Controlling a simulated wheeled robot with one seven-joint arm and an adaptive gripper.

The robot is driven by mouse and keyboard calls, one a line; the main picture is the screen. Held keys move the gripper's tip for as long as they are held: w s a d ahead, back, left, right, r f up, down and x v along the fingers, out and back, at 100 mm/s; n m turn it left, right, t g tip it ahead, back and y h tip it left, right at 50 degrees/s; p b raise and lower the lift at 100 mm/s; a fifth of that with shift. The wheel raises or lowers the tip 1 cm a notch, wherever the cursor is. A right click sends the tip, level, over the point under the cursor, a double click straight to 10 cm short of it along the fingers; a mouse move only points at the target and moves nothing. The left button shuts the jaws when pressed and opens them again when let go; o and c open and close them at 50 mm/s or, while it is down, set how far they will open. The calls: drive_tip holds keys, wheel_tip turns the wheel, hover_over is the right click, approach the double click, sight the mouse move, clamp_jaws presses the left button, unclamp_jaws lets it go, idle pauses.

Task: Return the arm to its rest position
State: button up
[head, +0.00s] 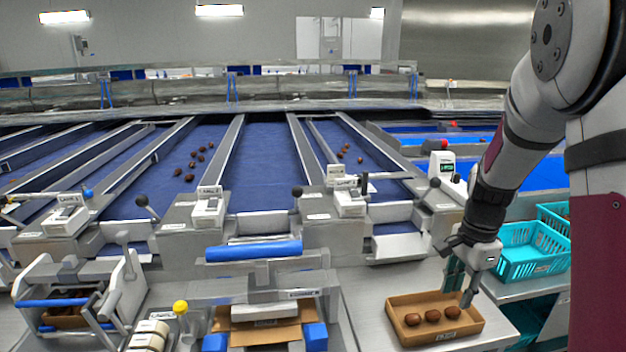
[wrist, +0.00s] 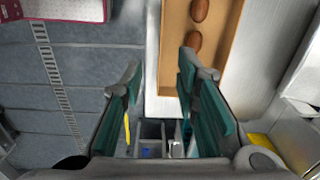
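My arm (head: 520,130) reaches down from the upper right in the head view. My gripper (head: 462,288) points downward over the back right part of a small cardboard box. In the wrist view my gripper (wrist: 160,78) shows its two teal-padded fingers spread apart with nothing between them. The cardboard box (head: 403,328) holds three visible brown dates (head: 432,316) in a row and stands on a light bench. In the wrist view the box (wrist: 232,45) lies beyond the right finger, with two dates (wrist: 194,42) in sight. Whether the fingertips touch the box is unclear.
Teal crates (head: 520,262) stand right of the box, close to my arm. A frame with a blue roller (head: 254,250) stands left of it. Blue conveyor lanes (head: 262,170) with steel dividers and levers lie behind. Grey floor (wrist: 95,60) shows in the wrist view.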

drive_tip(key=s+a+r+n+t, duration=0.3)
drive_tip(key=s+a+r+n, duration=0.65)
drive_tip(key=r, duration=0.35)
drive_tip(key=s+a+r+n, duration=0.1)
drive_tip(key=s+a+n, duration=0.2)
drive_tip(key=s, duration=0.3)
drive_tip(key=s+a+r+n+t, duration=0.1)
drive_tip(key=s+a+r+n, duration=0.1)
drive_tip(key=s+n, duration=0.2)
drive_tip(key=shift+s+a+t, duration=0.3)
drive_tip(key=shift+s+a, duration=0.1)
drive_tip(key=shift+s, duration=0.5)
